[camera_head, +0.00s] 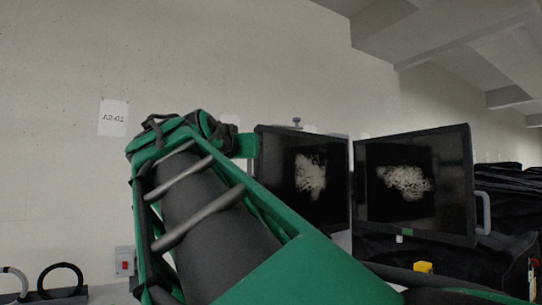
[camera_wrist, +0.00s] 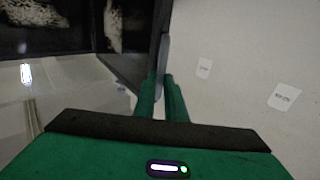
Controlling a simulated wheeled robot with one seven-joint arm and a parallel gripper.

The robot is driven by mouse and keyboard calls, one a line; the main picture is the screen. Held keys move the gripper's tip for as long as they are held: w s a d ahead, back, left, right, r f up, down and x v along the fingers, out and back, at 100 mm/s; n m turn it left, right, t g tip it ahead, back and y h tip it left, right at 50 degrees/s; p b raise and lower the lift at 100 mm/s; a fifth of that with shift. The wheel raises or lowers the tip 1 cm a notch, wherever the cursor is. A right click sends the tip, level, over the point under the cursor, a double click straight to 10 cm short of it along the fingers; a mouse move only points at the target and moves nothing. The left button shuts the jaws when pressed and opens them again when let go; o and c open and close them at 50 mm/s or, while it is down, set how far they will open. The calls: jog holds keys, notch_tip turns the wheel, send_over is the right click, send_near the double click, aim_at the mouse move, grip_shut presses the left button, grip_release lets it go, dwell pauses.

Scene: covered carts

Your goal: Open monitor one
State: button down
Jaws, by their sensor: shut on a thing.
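Two dark monitors stand side by side in the head view, the left monitor (camera_head: 330,200) and the right monitor (camera_head: 440,160). Both screens show a pale mottled picture. The two are angled to each other. Which one is monitor one cannot be read. My gripper (camera_head: 247,146) is at the outer left edge of the left monitor. In the wrist view my gripper (camera_wrist: 160,82) is shut on a grey handle (camera_wrist: 164,52) along that monitor's edge. My fingers hide part of the handle. The right monitor has its own grey handle (camera_head: 485,212) on its right edge.
A pale wall with a paper sign (camera_head: 113,117) lies behind and left. A red-buttoned box (camera_head: 124,262) is low on the wall. Dark covered shapes (camera_head: 505,205) fill the right side. A yellow piece (camera_head: 423,267) is below the right monitor.

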jog(key=shift+a+f, duration=0.45)
jog(key=shift+f, duration=0.1)
jog(key=c, duration=1.8)
grip_release()
jog(key=shift+f, duration=0.1)
jog(key=s+a+r, duration=0.2)
jog(key=s+r, duration=0.1)
jog(key=s+a+r, duration=0.2)
jog(key=s+r, duration=0.1)
jog(key=r, duration=0.1)
jog(key=s+a+r, duration=0.3)
jog(key=r, duration=0.1)
jog(key=shift+r, duration=0.15)
jog(key=shift+d, duration=0.1)
